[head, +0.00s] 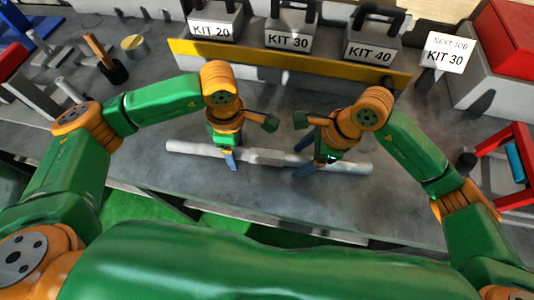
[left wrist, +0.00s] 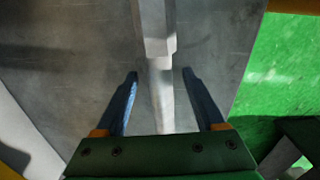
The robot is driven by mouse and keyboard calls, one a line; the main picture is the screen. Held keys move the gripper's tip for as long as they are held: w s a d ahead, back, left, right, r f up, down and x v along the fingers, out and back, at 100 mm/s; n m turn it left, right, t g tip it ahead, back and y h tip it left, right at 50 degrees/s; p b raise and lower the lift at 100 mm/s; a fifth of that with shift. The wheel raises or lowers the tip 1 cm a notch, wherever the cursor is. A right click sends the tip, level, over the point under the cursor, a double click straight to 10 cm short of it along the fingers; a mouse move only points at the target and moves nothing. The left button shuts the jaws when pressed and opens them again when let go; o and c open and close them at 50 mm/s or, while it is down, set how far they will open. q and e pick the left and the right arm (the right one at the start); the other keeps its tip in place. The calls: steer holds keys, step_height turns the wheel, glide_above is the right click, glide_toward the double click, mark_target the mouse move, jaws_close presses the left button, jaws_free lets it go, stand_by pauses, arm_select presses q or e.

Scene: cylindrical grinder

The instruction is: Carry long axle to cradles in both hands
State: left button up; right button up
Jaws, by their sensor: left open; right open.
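The long axle (head: 265,157) is a pale grey stepped bar lying across the grey table near its front edge, thicker in the middle. My left gripper (head: 231,160) is over its left half, pointing down. In the left wrist view the axle (left wrist: 157,60) runs between the two open blue fingers of my left gripper (left wrist: 160,85), with a gap on each side. My right gripper (head: 305,158) is open at the right half of the axle, one finger in front and one behind. Whether its fingers touch the axle is not clear. I cannot make out the cradles for certain.
A sign (head: 447,53) reads NEXT JOB KIT 30. A red frame (head: 500,150) stands at right. Tools stand at left.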

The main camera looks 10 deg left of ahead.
arm_select(q)
jaws_close()
arm_select(e)
jaws_close()
arm_select(q)
steer(key=shift+r, duration=0.1)
arm_select(e)
steer(key=shift+r, duration=0.1)
stand_by(0.8)
